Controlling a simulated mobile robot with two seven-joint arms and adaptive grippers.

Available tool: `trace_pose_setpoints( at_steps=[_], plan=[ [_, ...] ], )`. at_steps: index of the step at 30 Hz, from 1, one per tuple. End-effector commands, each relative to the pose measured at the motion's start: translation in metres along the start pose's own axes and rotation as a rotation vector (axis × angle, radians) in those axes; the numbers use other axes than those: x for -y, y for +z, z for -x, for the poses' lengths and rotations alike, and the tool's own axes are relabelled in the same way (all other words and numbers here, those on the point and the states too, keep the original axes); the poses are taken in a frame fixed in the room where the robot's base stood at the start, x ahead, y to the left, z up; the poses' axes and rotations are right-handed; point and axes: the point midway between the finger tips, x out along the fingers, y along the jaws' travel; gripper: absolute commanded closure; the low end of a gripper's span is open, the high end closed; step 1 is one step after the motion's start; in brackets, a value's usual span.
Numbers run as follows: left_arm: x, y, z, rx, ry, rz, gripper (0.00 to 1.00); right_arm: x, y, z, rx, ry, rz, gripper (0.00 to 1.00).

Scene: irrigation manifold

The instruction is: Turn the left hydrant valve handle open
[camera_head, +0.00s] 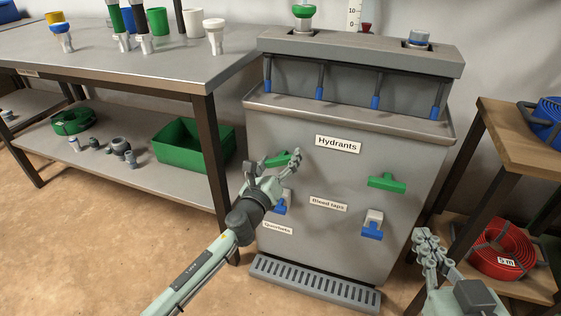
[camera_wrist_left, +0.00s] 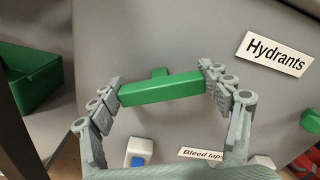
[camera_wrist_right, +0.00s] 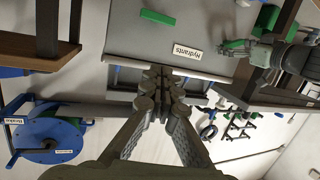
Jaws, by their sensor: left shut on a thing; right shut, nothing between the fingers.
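The left hydrant valve handle (camera_head: 279,160) is a green bar on the front of the grey manifold cabinet (camera_head: 400,148), left of and below the "Hydrants" label (camera_head: 338,144). My left gripper (camera_head: 280,168) is at this handle. In the left wrist view the green handle (camera_wrist_left: 160,89) lies across between the fingertips of my left gripper (camera_wrist_left: 162,88), which touch its two ends. The right green handle (camera_head: 387,183) sits level on the cabinet front. My right gripper (camera_head: 430,240) is shut and empty, right of the cabinet; its closed fingers (camera_wrist_right: 160,78) fill the middle of the right wrist view.
Blue bleed taps (camera_head: 372,229) sit below the green handles, with a "Bleed taps" label (camera_head: 328,204) between. A slatted drain grate (camera_head: 312,285) lies at the cabinet's foot. A metal bench (camera_head: 130,62) stands left; a wooden shelf with a red hose coil (camera_head: 502,247) stands right.

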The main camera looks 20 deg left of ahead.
Motion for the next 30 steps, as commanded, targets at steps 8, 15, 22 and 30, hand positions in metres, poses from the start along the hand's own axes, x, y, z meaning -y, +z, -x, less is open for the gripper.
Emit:
trace_pose_setpoints(
  at_steps=[8,15,22,30],
  plan=[
    [-0.002,-0.001,0.000,0.000,0.000,0.266,0.52,0.012,-0.026,0.000,-0.131,-0.024,-0.018,1.00],
    [-0.003,-0.001,0.000,0.001,0.001,0.495,0.52,0.018,-0.041,0.002,-0.200,-0.037,-0.028,1.00],
    [-0.004,-0.001,0.000,0.001,0.001,0.712,0.52,0.019,-0.046,0.003,-0.220,-0.040,-0.031,1.00],
    [-0.004,-0.002,0.000,0.001,0.001,0.937,0.52,0.017,-0.041,0.002,-0.190,-0.035,-0.026,1.00]
  ],
)
